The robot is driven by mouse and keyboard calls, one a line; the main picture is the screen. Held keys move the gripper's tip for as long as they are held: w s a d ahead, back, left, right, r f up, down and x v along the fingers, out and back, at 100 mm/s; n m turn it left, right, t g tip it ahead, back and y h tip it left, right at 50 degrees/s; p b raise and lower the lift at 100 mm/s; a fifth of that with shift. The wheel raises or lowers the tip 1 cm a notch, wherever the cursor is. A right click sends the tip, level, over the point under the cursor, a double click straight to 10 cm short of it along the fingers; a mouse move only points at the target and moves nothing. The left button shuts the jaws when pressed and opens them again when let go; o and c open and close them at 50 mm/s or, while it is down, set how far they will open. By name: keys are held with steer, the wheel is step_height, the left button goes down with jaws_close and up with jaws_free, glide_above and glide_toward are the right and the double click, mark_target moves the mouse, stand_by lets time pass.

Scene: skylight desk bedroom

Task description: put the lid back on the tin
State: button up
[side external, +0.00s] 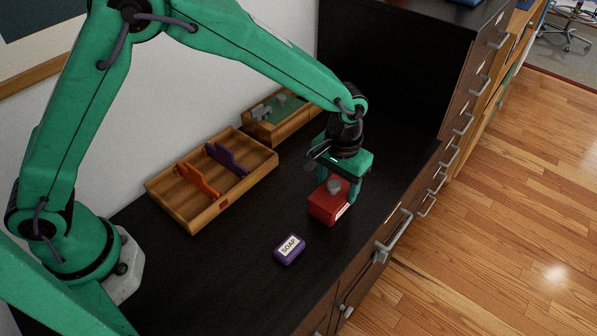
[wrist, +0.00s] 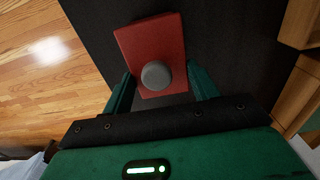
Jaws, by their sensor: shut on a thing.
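The red tin (side external: 325,209) stands on the dark desktop below my gripper, with a pale label on its side. The red lid (wrist: 150,45) with a round grey knob (wrist: 155,74) is between my fingers; the knob (side external: 334,186) also shows in the side view. My gripper (side external: 338,191) points down, its green fingers on either side of the lid, shut on it. In the side view the lid is at the top of the tin, partly hidden by my fingers. I cannot tell whether it is fully seated or slightly raised.
A purple soap box (side external: 289,250) lies in front of the tin. A wooden tray (side external: 190,217) with an orange and a purple piece stands to the left. Another wooden box (side external: 262,134) stands behind it. The desk's drawer edge is close on the right.

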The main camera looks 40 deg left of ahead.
steer(key=o, duration=1)
steer(key=shift+r, duration=0.1)
steer(key=shift+r, duration=3.8)
